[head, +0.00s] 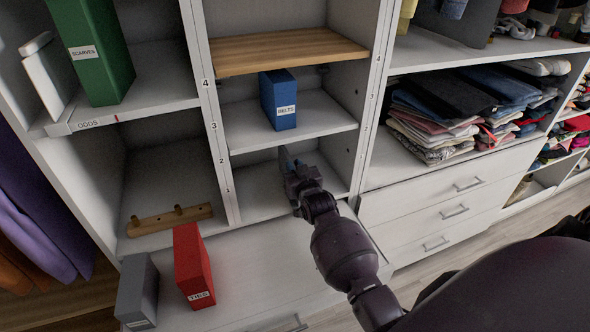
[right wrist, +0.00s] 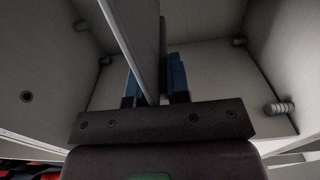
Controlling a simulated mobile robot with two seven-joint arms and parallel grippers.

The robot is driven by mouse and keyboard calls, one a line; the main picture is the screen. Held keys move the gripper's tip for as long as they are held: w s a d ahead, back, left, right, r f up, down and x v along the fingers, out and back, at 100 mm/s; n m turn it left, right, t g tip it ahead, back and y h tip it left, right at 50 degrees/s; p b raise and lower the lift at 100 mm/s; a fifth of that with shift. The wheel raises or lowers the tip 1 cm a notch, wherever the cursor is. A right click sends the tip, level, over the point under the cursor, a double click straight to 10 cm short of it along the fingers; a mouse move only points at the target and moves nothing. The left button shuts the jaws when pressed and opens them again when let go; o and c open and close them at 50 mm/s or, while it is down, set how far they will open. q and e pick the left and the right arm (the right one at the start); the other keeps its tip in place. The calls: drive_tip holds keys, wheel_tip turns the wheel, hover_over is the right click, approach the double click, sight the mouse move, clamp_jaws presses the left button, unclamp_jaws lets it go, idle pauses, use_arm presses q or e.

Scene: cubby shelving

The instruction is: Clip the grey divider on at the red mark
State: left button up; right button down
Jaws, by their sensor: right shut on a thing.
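The grey divider (head: 285,160) is a thin upright panel in the lowest cubby of the middle column. My right gripper (head: 291,178) reaches into that cubby and is shut on the divider. In the right wrist view the panel (right wrist: 136,38) stands between the two blue fingers of the gripper (right wrist: 152,85). Its far end is hard to make out. A small red mark (head: 117,117) shows on the front edge of the left column's shelf, right of the ODDS label (head: 88,125). My left gripper is not in view.
A white panel (head: 48,78) and a green SCARVES box (head: 92,50) stand on the ODDS shelf. A blue BELTS box (head: 278,100) stands above the cubby. A wooden peg rail (head: 170,219), red TIES box (head: 192,265) and grey box (head: 137,290) are at lower left.

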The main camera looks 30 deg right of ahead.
drive_tip(key=shift+w, duration=0.25)
drive_tip(key=c, duration=1)
unclamp_jaws()
drive_tip(key=p+v, duration=0.1)
drive_tip(key=v, duration=0.9)
drive_tip(key=shift+s, duration=0.4)
